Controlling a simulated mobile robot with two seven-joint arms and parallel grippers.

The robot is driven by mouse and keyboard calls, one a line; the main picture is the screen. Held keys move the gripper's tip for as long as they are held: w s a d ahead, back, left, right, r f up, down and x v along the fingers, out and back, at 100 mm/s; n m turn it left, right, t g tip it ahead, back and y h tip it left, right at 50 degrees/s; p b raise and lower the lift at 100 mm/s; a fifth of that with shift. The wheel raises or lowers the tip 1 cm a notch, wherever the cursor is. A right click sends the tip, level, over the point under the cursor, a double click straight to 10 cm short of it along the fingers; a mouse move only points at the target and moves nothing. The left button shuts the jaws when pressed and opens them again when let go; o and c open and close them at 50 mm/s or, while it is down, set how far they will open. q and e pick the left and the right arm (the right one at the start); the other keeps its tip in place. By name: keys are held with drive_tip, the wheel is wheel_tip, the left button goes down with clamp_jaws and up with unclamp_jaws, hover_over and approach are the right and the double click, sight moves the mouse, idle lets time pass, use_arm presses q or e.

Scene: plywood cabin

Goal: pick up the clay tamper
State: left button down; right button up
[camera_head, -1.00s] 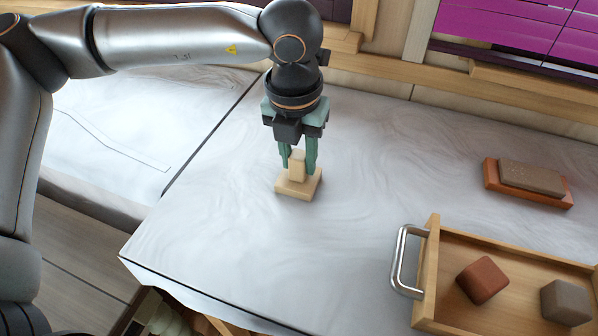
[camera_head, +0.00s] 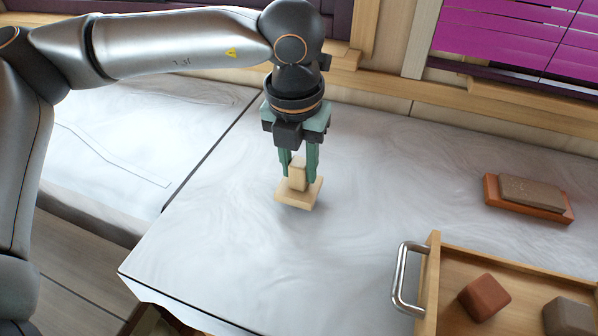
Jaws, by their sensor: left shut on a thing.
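The clay tamper (camera_head: 299,193) is a pale wooden block with a square base and a narrower upright handle. It is near the middle of the white marbled counter, in the head view. My left gripper (camera_head: 299,174) points down from above, its green fingers shut on the tamper's handle. The base hangs close above the counter, with a shadow under it, and looks roughly level. My right gripper is not in view.
A wooden tray (camera_head: 433,285) with a metal handle (camera_head: 399,278) stands at lower right, holding a reddish block (camera_head: 484,297) and a grey-brown block (camera_head: 568,318). A brown slab on an orange-brown base (camera_head: 529,197) lies at right. The counter (camera_head: 230,240) around the tamper is clear.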

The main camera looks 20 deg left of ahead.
use_arm(q)
drive_tip(key=s+d+r+b, duration=0.1)
drive_tip(key=s+d+r, duration=0.5)
drive_tip(key=s+r, duration=0.5)
drive_tip(key=shift+s+d, duration=0.35)
drive_tip(key=shift+s, duration=0.35)
drive_tip(key=c, duration=1.1)
unclamp_jaws()
clamp_jaws()
